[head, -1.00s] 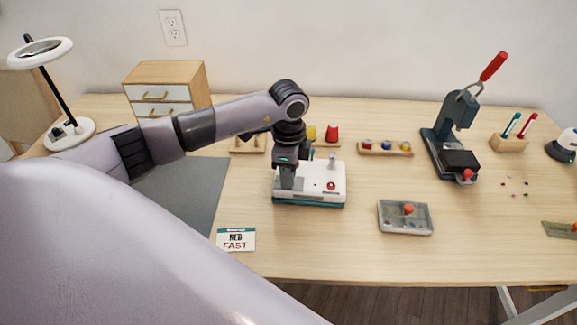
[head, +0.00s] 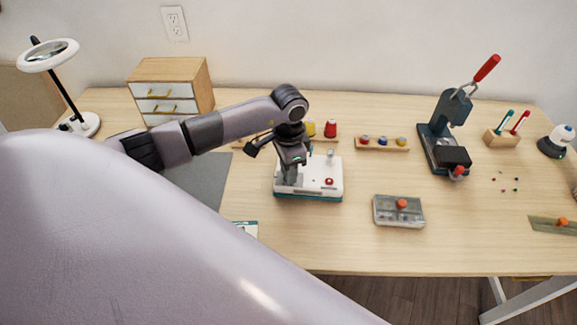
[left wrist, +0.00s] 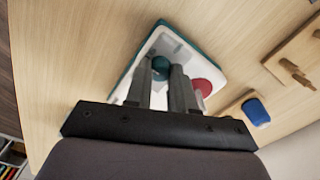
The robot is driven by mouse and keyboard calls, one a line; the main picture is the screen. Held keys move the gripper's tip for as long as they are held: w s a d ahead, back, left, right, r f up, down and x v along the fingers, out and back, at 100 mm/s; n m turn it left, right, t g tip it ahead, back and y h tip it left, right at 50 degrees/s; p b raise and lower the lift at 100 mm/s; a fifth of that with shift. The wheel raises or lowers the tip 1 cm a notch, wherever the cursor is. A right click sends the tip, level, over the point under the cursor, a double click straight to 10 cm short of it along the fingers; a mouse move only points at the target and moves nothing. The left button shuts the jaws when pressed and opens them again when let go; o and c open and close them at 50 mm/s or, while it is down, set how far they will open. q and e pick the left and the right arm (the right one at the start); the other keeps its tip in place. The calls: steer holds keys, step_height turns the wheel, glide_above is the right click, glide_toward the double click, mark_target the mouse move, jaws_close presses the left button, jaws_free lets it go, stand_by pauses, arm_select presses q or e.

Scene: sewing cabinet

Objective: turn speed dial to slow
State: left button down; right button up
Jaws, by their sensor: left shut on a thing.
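A white machine with a teal base (head: 318,188) stands near the middle of the table. A red knob (head: 329,182) sits on its top, toward the front right. My left gripper (head: 289,181) points down onto the left part of the machine. In the left wrist view the two fingers (left wrist: 161,68) are shut on a small teal dial (left wrist: 160,63) on the white top (left wrist: 173,45). Most of the dial is hidden by the fingers, so its setting cannot be read. A card (head: 246,228) lies on the table, mostly hidden by my arm. My right gripper is not in view.
Behind the machine are thread spools (head: 330,129) and a wooden spool rack (head: 381,144). A clear-lidded box (head: 399,211) lies at right front. A press with a red handle (head: 447,130) stands further right. A grey mat (head: 203,179) lies at left.

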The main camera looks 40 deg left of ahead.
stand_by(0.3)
arm_select(q)
steer(key=c, duration=1)
jaws_free()
steer(key=shift+o, duration=0.2)
steer(key=shift+r, duration=3.65)
